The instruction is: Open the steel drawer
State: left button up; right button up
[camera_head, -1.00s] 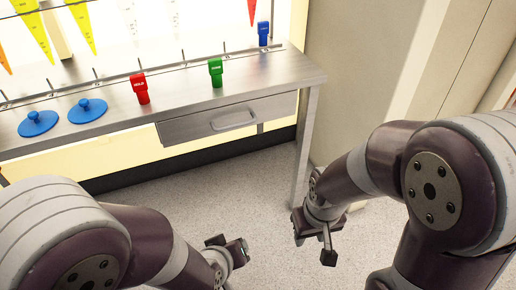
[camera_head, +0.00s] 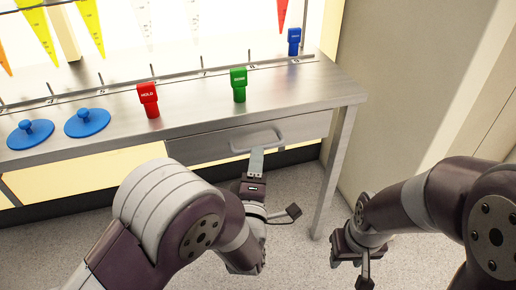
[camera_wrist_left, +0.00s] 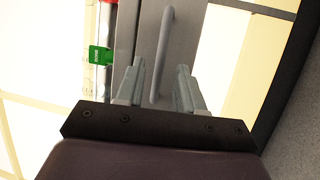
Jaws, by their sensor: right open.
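The steel drawer (camera_head: 205,150) sits under the steel bench top and looks shut. Its bar handle (camera_head: 262,136) is on the front panel. My left gripper (camera_head: 257,155) is just in front of the handle, fingers pointing at the drawer. In the left wrist view the fingers of the left gripper (camera_wrist_left: 160,85) are apart, with the handle (camera_wrist_left: 165,45) lying between them in the picture; I cannot tell whether they touch it. The drawer front (camera_wrist_left: 148,35) shows behind. My right gripper (camera_head: 355,262) is open and empty, low over the floor, right of the bench leg.
The bench top (camera_head: 195,118) holds a red block marked HOLD (camera_head: 148,98), a green block (camera_head: 239,84), a blue block (camera_head: 294,40) and two blue discs (camera_head: 87,122). The bench leg (camera_head: 335,170) stands right of the drawer. Floor below is clear.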

pick_arm(q)
jog(key=shift+x, duration=1.55)
pick_arm(e)
jog(key=shift+r, duration=0.2)
pick_arm(q)
grip_shut()
jog(key=shift+f, duration=0.1)
